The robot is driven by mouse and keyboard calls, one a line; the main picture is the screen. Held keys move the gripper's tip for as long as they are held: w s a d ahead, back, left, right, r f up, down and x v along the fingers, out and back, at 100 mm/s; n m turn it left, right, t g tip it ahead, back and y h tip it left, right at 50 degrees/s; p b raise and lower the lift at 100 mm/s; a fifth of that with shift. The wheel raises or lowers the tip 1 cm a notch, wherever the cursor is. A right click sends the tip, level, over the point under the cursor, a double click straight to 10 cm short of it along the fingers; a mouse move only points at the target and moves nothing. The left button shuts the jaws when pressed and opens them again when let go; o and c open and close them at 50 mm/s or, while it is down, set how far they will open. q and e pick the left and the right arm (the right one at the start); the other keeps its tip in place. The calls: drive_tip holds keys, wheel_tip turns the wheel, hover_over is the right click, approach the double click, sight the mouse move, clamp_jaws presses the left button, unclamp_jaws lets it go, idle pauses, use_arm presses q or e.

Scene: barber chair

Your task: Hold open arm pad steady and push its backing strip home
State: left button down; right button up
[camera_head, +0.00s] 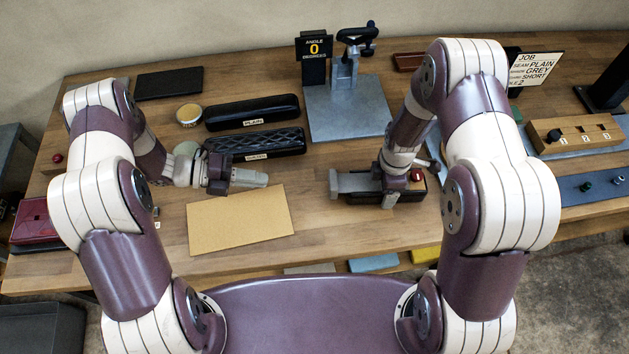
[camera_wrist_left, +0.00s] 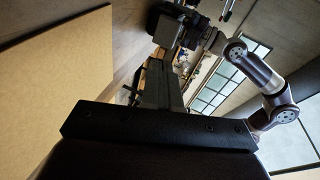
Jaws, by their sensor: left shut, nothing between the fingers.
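My left gripper (camera_head: 262,180) is shut and empty, held over the back edge of a flat tan sheet (camera_head: 235,225). Its closed fingers also show in the left wrist view (camera_wrist_left: 160,85), with the tan sheet at left. My right gripper (camera_head: 390,202) points down at a dark block with a grey bar (camera_head: 352,182) and a red button; its fingertips are too unclear to judge. Two long black pads lie behind the left gripper: a smooth one labelled PLAIN (camera_head: 250,110) and a quilted one with a label (camera_head: 270,143). I cannot make out an open pad or a backing strip.
A metal plate with a clamp (camera_head: 345,110) and an angle sign reading 0 (camera_head: 314,48) stand at the back. A numbered wooden block (camera_head: 575,133) and job card (camera_head: 537,68) are right. A round tin (camera_head: 189,115) is left. Bare wood lies between the tan sheet and right gripper.

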use_arm(q)
drive_tip(key=shift+m, duration=0.5)
drive_tip(key=shift+d+f, duration=0.1)
drive_tip(key=shift+d, duration=0.15)
approach(333, 183)
drive_tip(key=d+f, duration=0.4)
drive_tip(key=shift+w+d+f, duration=0.1)
drive_tip(key=shift+w+d, duration=0.05)
drive_tip(key=shift+w, duration=0.25)
drive_tip(key=shift+d, duration=0.55)
drive_tip(key=d, duration=0.4)
drive_tip(key=shift+d, duration=0.3)
drive_tip(key=shift+a, duration=0.1)
use_arm(e)
drive_tip(key=shift+a, duration=0.1)
